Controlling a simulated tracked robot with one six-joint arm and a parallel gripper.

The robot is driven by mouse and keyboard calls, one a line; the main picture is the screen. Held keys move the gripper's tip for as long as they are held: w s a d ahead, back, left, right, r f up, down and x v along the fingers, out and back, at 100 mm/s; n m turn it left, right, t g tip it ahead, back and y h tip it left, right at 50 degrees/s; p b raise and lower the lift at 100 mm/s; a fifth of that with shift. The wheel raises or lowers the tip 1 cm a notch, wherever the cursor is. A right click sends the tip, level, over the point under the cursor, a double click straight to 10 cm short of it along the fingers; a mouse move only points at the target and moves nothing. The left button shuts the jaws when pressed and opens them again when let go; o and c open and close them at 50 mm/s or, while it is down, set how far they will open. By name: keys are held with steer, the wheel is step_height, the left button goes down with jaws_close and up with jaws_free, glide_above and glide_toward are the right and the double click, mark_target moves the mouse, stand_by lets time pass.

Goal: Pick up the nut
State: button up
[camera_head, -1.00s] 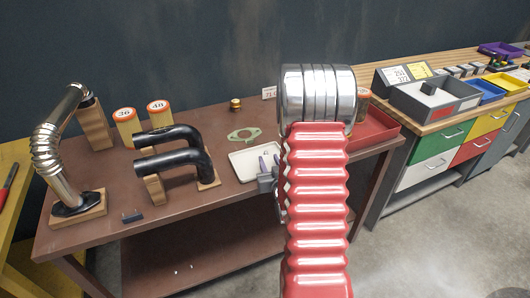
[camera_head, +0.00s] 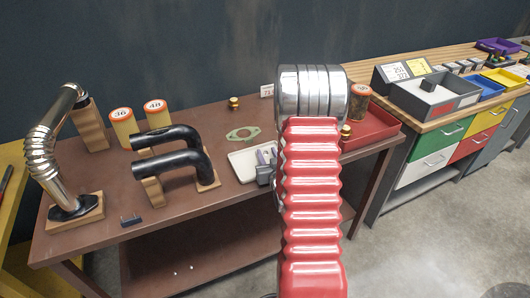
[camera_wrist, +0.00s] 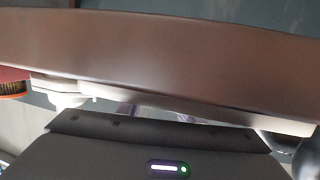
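A small brass nut-like piece (camera_head: 233,103) stands on the brown table near its back edge. A second small brass piece (camera_head: 346,131) shows just right of my arm, by the red tray. I cannot tell for sure which is the nut. My gripper (camera_head: 267,154) is grey, over the white tray, in front of and right of the first brass piece. Its two fingers look apart, with nothing seen between them. My red arm hides part of the table. In the wrist view my gripper's dark body (camera_wrist: 150,150) fills the bottom; no nut shows there.
A white tray (camera_head: 240,165) and a green gasket (camera_head: 243,134) lie mid-table. Black pipes (camera_head: 175,150), a metal flex pipe (camera_head: 45,155) and orange-topped cylinders (camera_head: 121,127) stand to the left. A red tray (camera_head: 375,130) is at the right. The table's front left is mostly clear.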

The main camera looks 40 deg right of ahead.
jaws_close()
stand_by(0.4)
steer(key=shift+r, duration=0.1)
step_height(320, 180, up, 10)
stand_by(1.0)
stand_by(0.6)
steer(key=shift+r, duration=2.45)
steer(key=shift+s, duration=0.1)
